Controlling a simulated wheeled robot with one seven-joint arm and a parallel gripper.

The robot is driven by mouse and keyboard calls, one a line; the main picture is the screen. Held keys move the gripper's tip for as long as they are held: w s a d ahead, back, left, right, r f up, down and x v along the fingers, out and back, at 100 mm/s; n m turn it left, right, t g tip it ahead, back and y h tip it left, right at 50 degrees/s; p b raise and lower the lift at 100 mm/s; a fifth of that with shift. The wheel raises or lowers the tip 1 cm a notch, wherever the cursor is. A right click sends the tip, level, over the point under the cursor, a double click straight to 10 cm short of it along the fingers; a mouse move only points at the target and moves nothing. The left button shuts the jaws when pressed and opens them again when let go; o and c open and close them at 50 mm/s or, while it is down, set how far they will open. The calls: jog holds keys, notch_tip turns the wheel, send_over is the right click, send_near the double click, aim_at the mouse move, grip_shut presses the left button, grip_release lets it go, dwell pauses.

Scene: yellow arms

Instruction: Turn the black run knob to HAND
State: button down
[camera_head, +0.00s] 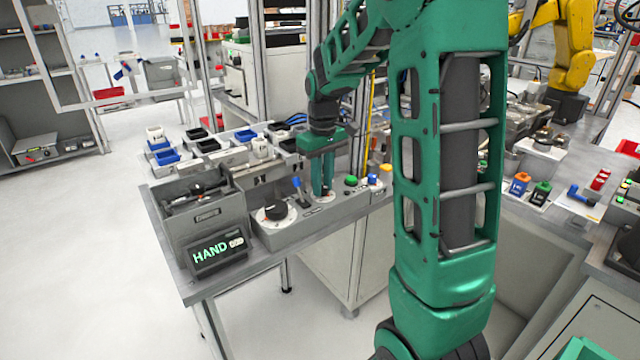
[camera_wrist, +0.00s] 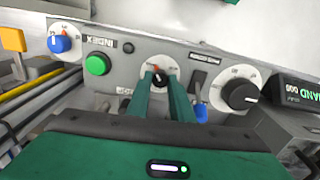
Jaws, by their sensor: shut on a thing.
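A grey control panel (camera_head: 320,216) stands on the bench. My gripper (camera_head: 322,194) points down at it, its two green fingers shut on a small black knob (camera_wrist: 158,77) on a round pale plate with a red mark. The fingers cover most of this knob, and its exact pointer angle is hard to read. In the wrist view, my gripper (camera_wrist: 161,88) reaches the knob from below. A display (camera_head: 217,251) at the panel's left shows HAND in green letters. A larger black knob (camera_head: 276,210) on a white dial sits left of my gripper; it also shows in the wrist view (camera_wrist: 243,95).
A blue-tipped lever (camera_head: 297,184) stands close left of my fingers. A green button (camera_head: 351,180) and a blue knob (camera_head: 373,179) are to the right. A grey bin (camera_head: 205,216) stands behind the display. Small trays line the bench behind.

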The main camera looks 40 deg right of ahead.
jog(key=shift+w+d+r+n, duration=0.15)
jog(key=shift+n, duration=0.55)
jog(key=c, duration=1.8)
grip_release()
jog(key=shift+o, duration=1.2)
notch_tip(320, 180, up, 11)
jog(key=shift+f, duration=0.2)
jog(key=s+a+f+m, duration=0.1)
jog(key=s+f+m, duration=0.2)
jog(key=s, duration=0.6)
jog(key=s+a+f+m, duration=0.1)
jog(key=s+f+m, duration=0.2)
jog(key=s, duration=0.7)
jog(key=s+a+f+m, duration=0.1)
jog(key=s+f+m, duration=0.1)
jog(key=s, duration=0.8)
jog(key=shift+s+f+m, duration=0.2)
jog(key=shift+f+m, duration=0.2)
jog(key=shift+f, duration=0.4)
